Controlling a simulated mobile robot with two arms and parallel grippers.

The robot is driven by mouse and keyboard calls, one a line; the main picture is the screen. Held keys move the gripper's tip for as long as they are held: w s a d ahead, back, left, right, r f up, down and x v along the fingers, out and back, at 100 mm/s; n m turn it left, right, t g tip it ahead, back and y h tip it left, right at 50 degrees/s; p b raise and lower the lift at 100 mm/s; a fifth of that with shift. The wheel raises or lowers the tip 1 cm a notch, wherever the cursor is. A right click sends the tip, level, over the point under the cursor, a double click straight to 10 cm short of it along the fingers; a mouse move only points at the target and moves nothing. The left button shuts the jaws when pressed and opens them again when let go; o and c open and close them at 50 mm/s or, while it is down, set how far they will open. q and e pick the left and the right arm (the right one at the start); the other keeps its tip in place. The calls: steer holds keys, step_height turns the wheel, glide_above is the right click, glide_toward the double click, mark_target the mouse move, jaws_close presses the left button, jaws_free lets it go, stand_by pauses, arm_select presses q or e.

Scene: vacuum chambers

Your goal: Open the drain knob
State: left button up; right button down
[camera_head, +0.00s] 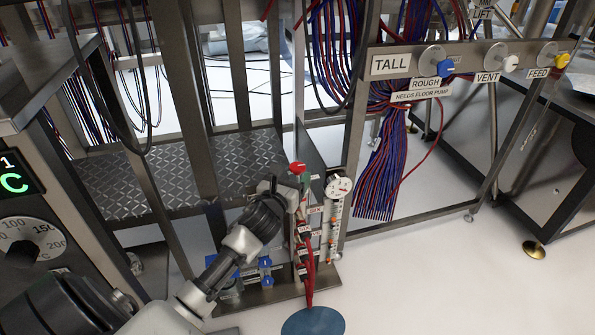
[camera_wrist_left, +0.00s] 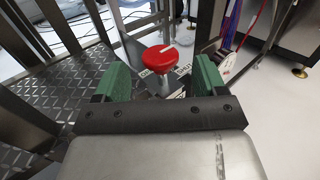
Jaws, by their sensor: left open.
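A red round knob (camera_head: 298,168) tops a narrow upright manifold in the lower middle of the head view. It also shows in the left wrist view as a red mushroom-shaped cap (camera_wrist_left: 160,59) with a white mark, on a pale stem. I cannot read a drain label on it. My left gripper (camera_head: 287,187) is just below and left of the knob in the head view. In the left wrist view its green-padded fingers (camera_wrist_left: 162,76) are spread apart, one on each side of the knob. Neither finger visibly touches it. My right gripper is not in view.
A white dial (camera_head: 338,187) stands right of the knob. Blue valve handles (camera_head: 265,268) are low beside my arm. A metal rail (camera_head: 470,58) carries blue, white and yellow knobs labelled ROUGH, VENT and FEED.

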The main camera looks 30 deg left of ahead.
mark_target(294, 172)
arm_select(q)
steer(key=w, duration=0.1)
steer(key=w+b, duration=0.1)
steer(key=w, duration=0.1)
steer(key=shift+w+a+f, duration=0.1)
steer(key=shift+w+a, duration=0.2)
steer(key=shift+a, duration=0.05)
steer(key=shift+w, duration=0.25)
steer(key=shift+c, duration=0.4)
steer(key=c, duration=0.8)
steer(key=shift+c, duration=0.2)
